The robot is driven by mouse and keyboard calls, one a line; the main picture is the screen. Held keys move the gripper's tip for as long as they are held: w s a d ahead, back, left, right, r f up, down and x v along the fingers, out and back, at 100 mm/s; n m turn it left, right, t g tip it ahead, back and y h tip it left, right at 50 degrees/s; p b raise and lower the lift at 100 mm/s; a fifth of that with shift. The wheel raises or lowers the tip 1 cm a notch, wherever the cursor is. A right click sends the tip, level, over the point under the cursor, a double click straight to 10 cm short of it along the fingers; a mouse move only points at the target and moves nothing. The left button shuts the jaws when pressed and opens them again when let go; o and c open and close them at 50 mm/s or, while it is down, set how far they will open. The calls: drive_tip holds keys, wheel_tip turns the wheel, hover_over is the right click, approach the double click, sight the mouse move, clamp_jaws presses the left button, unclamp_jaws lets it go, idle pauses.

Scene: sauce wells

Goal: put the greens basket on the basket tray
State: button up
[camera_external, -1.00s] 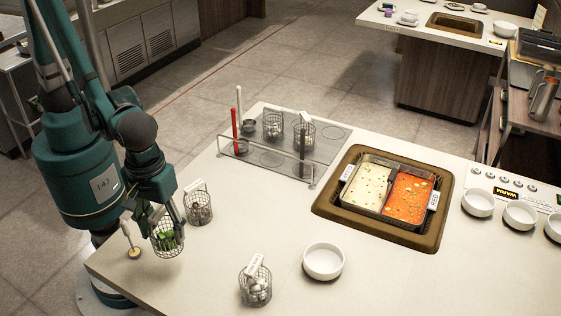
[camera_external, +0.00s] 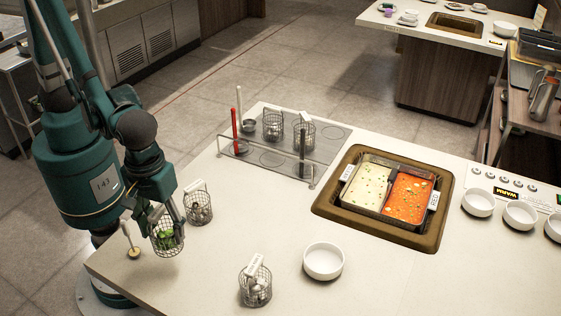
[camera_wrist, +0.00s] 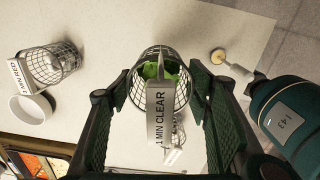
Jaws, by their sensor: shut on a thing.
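The greens basket (camera_external: 166,240) is a wire basket with green leaves inside, at the counter's left edge. My gripper (camera_external: 166,217) is shut on it from above. In the wrist view the greens basket (camera_wrist: 176,65) sits between the two fingers, and its handle tag reads "1 MIN CLEAR". It looks slightly tilted in the external view; I cannot tell whether its bottom clears the counter. The basket tray (camera_external: 335,135) is the grey plate with round marks at the back of the counter. Two wire baskets (camera_external: 272,127) (camera_external: 304,136) stand on its rear part.
Another wire basket (camera_external: 198,208) stands close right of my gripper, and one (camera_external: 255,287) at the front. A white bowl (camera_external: 323,261) and the two-part soup well (camera_external: 322,208) lie right.

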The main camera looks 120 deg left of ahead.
sight(161, 208)
drive_tip(key=shift+r, duration=0.7)
drive_tip(key=r, duration=0.4)
drive_tip(key=shift+w+a+r, duration=0.15)
drive_tip(key=shift+a, duration=0.2)
drive_tip(key=w+a+n, duration=0.3)
drive_tip(key=w+a, duration=0.1)
drive_tip(key=a, duration=1)
drive_tip(key=w+a+n, duration=0.3)
drive_tip(key=w+a, duration=0.1)
drive_tip(key=a, duration=1.1)
drive_tip(key=s+a+n, duration=0.3)
drive_tip(key=a+n, duration=0.2)
drive_tip(key=a, duration=1.9)
drive_tip(key=s+a+n, duration=0.2)
drive_tip(key=s+a, duration=0.4)
drive_tip(key=a, duration=0.4)
drive_tip(key=s+a+n+p, duration=0.1)
drive_tip(key=s+a+n, duration=0.1)
drive_tip(key=s+a, duration=0.55)
drive_tip(key=s+a+n, duration=0.1)
drive_tip(key=s+a, duration=0.4)
drive_tip(key=a, duration=0.6)
drive_tip(key=shift+w+a+f, duration=0.1)
drive_tip(key=shift+f, duration=2.5)
